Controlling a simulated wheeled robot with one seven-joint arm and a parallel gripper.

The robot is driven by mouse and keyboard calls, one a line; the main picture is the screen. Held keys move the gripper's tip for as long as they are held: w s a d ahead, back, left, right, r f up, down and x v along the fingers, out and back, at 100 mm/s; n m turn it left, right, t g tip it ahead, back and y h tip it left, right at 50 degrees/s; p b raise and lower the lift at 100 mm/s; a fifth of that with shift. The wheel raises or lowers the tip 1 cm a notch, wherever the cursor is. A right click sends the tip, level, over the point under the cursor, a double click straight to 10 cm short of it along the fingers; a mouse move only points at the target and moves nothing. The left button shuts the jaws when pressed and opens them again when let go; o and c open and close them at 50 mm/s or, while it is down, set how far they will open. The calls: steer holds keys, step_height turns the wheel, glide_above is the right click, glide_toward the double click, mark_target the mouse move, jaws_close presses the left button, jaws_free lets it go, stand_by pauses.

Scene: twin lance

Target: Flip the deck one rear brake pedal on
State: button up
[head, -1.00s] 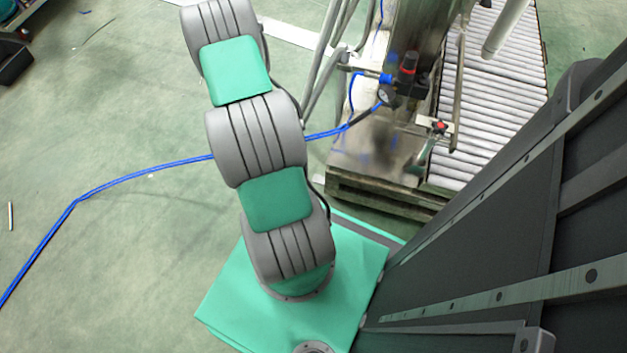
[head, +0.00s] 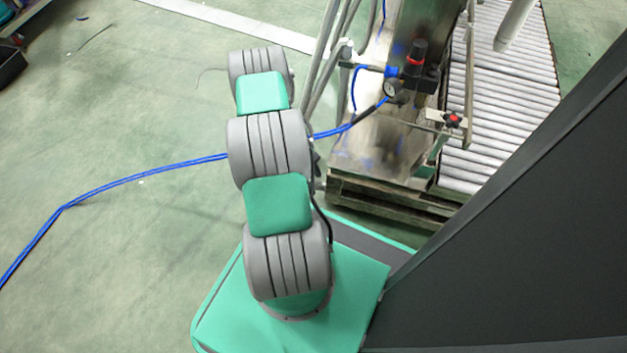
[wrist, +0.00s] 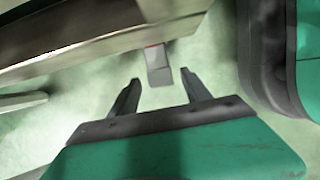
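A small grey pedal (wrist: 159,65) with a thin red strip at its upper end juts from under a long metal edge in the wrist view. My gripper (wrist: 162,77) is open, its two dark fingers apart, with the pedal's lower end seen between the fingertips. I cannot tell whether the fingers touch it or how far apart they are in depth. Nothing shows as held. In the head view my arm stretches away from me, and neither the gripper nor the pedal can be made out there.
A metal beam (wrist: 75,45) crosses the upper left of the wrist view. In the head view a steel machine (head: 385,140) stands on a wooden pallet (head: 385,205) beside a roller conveyor (head: 515,85). A blue hose (head: 150,175) crosses the green floor. The floor at left is mostly clear.

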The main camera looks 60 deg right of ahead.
jaws_close()
stand_by(0.4)
steer(key=shift+f, duration=0.1)
steer(key=shift+w+a+f+g+h, duration=0.1)
steer(key=shift+w+f+g+h, duration=0.1)
steer(key=shift+f+g, duration=0.4)
steer(key=shift+w+f+g+h, duration=0.1)
steer(key=shift+w+f+g, duration=0.1)
steer(key=shift+g, duration=0.7)
steer(key=shift+f+g, duration=0.85)
steer(key=shift+g, duration=0.45)
steer(key=shift+f+g, duration=0.1)
steer(key=shift+g, duration=0.2)
jaws_free()
